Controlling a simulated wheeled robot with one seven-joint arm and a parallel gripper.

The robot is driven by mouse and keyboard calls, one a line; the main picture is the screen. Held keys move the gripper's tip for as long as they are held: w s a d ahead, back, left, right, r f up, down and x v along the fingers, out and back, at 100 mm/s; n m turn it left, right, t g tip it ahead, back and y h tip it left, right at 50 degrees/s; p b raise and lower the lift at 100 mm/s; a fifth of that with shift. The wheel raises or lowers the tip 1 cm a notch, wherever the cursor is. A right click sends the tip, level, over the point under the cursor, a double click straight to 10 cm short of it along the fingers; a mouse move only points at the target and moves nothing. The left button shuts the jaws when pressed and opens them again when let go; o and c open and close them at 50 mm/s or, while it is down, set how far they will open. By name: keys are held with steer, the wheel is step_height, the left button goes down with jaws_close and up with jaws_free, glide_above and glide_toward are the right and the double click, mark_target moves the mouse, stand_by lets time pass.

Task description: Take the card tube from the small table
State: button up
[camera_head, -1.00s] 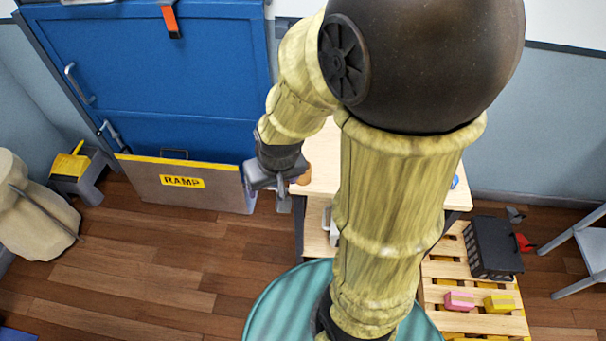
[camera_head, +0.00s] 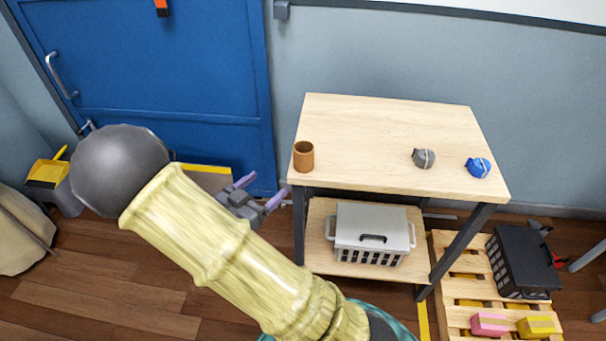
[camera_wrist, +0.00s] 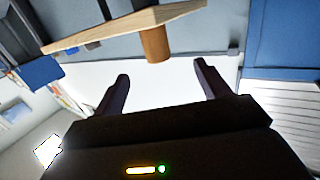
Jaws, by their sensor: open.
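The card tube (camera_head: 303,157) is a short brown cylinder standing upright at the left front corner of the small table's wooden top (camera_head: 375,130). My gripper (camera_head: 260,190) is left of the table in the head view, with its two fingers spread and nothing between them. It is apart from the tube. In the wrist view the picture is turned over: the tube (camera_wrist: 156,44) hangs from the table top (camera_wrist: 120,28) beyond the open fingers (camera_wrist: 160,80), roughly midway between them in width.
A grey bundle (camera_head: 423,158) and a blue bundle (camera_head: 478,167) lie on the table's right side. A white crate (camera_head: 371,234) sits on the lower shelf. A pallet (camera_head: 460,285) with a black crate (camera_head: 522,262) stands right. A blue door (camera_head: 170,80) is behind my arm.

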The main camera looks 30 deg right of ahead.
steer(key=shift+s+m+h, duration=0.3)
steer(key=shift+s+h, duration=0.3)
steer(key=shift+h, duration=0.1)
steer(key=shift+a, duration=0.1)
steer(key=b, duration=0.1)
glide_toward(309, 147)
steer(key=d, duration=0.3)
steer(key=shift+w+d+f, duration=0.2)
steer(key=shift+w+f, duration=0.1)
steer(key=shift+w, duration=0.1)
steer(key=shift+d, duration=0.1)
steer(key=shift+w, duration=0.1)
steer(key=shift+w+r+b+x, duration=0.15)
steer(key=shift+r+b+x, duration=0.1)
steer(key=shift+x, duration=1.1)
steer(key=shift+w+r+b+x, duration=0.1)
steer(key=shift+w+b+x, duration=0.1)
steer(key=shift+x, duration=1.15)
steer(key=shift+a, duration=0.3)
